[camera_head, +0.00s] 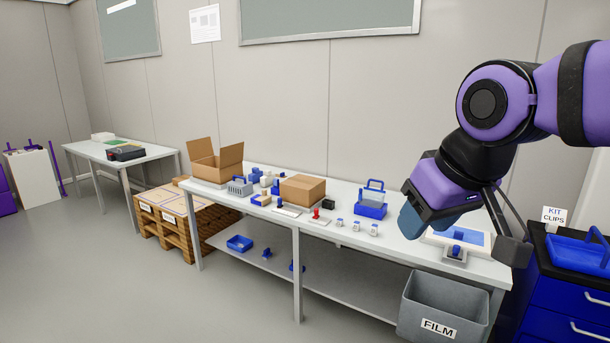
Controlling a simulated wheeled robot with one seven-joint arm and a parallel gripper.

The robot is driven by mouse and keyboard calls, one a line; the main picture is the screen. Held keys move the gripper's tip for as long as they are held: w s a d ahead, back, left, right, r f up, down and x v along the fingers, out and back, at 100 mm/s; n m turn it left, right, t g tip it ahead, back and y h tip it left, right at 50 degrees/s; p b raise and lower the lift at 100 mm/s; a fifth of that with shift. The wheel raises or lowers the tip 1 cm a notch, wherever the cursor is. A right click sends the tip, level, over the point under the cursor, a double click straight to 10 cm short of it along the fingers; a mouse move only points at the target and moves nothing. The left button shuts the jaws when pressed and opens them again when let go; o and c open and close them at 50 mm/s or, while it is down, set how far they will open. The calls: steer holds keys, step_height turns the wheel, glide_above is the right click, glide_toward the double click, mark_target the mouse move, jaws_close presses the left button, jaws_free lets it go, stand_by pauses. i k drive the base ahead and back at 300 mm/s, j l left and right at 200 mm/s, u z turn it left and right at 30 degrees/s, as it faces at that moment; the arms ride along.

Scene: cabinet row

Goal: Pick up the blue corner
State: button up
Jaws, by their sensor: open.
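Several small blue pieces are in view, and I cannot tell by shape which is the blue corner. One small blue piece (266,253) and another blue piece (291,267) lie on the table's lower shelf. More blue items (276,187) stand among the clutter on the tabletop. My gripper (420,222) hangs at the end of my purple and black arm, over the right part of the table. It is open, away from the small pieces on the left. Its fingertips are hard to make out, and nothing is visibly held.
The long white table (235,198) bears an open carton (214,165), a closed box (302,189) and a blue carrier (370,208). A grey FILM bin (443,295) stands at its right front. A blue drawer cabinet (570,300) is at right. The floor in front is clear.

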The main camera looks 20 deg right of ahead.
mark_target(254, 177)
steer(key=z, duration=0.15)
steer(key=i+u, duration=0.3)
steer(key=i, duration=0.2)
steer(key=i+u, duration=0.3)
steer(key=i, duration=0.2)
steer(key=i+l+u, duration=0.1)
steer(key=i+u, duration=0.25)
steer(key=i, duration=1.45)
steer(key=i+j, duration=0.1)
steer(key=i, duration=1.4)
steer(key=i+z, duration=0.25)
steer(key=z, duration=0.2)
steer(key=i+z, duration=0.3)
steer(key=z, duration=0.15)
steer(key=i+j+z, duration=0.1)
steer(key=i+z, duration=0.2)
steer(key=z, duration=0.15)
steer(key=i+z, duration=0.25)
steer(key=z, duration=0.15)
steer(key=i+z, duration=0.25)
steer(key=z, duration=0.15)
steer(key=i+j+z, duration=0.15)
steer(key=z, duration=0.3)
steer(key=i, duration=0.05)
